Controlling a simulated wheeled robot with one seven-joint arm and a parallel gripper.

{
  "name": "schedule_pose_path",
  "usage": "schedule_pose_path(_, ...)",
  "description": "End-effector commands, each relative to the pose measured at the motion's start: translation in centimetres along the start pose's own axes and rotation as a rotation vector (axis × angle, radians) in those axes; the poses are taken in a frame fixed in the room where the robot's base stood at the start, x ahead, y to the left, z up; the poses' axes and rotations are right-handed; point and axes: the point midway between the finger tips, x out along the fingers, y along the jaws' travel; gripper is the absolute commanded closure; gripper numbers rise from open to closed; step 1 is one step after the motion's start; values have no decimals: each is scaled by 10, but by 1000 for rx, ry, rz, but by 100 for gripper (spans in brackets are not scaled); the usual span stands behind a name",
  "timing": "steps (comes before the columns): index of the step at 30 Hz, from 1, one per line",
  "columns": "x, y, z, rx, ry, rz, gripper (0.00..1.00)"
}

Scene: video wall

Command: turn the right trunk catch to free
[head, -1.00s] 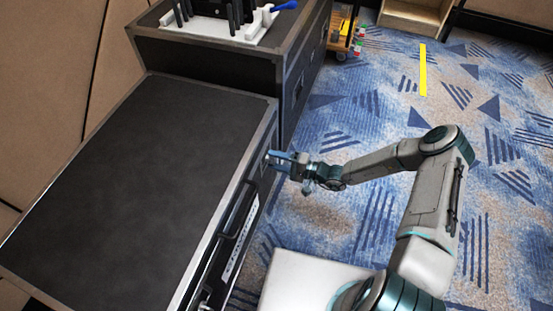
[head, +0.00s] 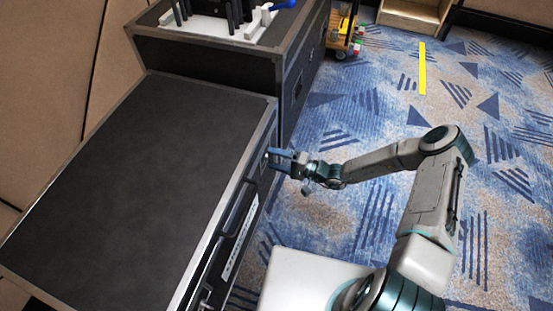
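The trunk (head: 140,180) is a long black case with metal edges, its lid down, at the left of the head view. Its front face is seen steeply from above, with a dark handle (head: 240,208) on it. My gripper (head: 272,157) is at the far right end of that front face, its fingertips at the place of the right catch. The catch itself is hidden or too small to make out, so I cannot tell its angle or whether the fingers are closed on it.
A second black case (head: 210,62) stands behind the trunk, with a white rack (head: 225,28) and a blue-handled tool (head: 284,5) on top. A yellow cart (head: 345,38) stands beyond it. The patterned carpet at the right is open, with a yellow strip (head: 422,70).

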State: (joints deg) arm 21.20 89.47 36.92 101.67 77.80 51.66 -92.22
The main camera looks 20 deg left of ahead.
Motion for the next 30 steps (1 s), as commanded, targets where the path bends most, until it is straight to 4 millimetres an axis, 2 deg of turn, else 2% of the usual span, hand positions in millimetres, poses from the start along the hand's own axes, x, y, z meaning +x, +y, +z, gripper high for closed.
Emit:
schedule_pose_path(4, -2, 0, 0, 1, 0, 0, 27)
schedule_pose_path(8, -16, -1, -1, 1, 3, 0, 27)
schedule_pose_path(21, -111, -1, -1, 0, 4, 0, 27)
schedule_pose_path(25, -128, -1, -1, -1, 3, 0, 27)
schedule_pose_path(30, -138, 0, 0, 0, 1, 0, 27)
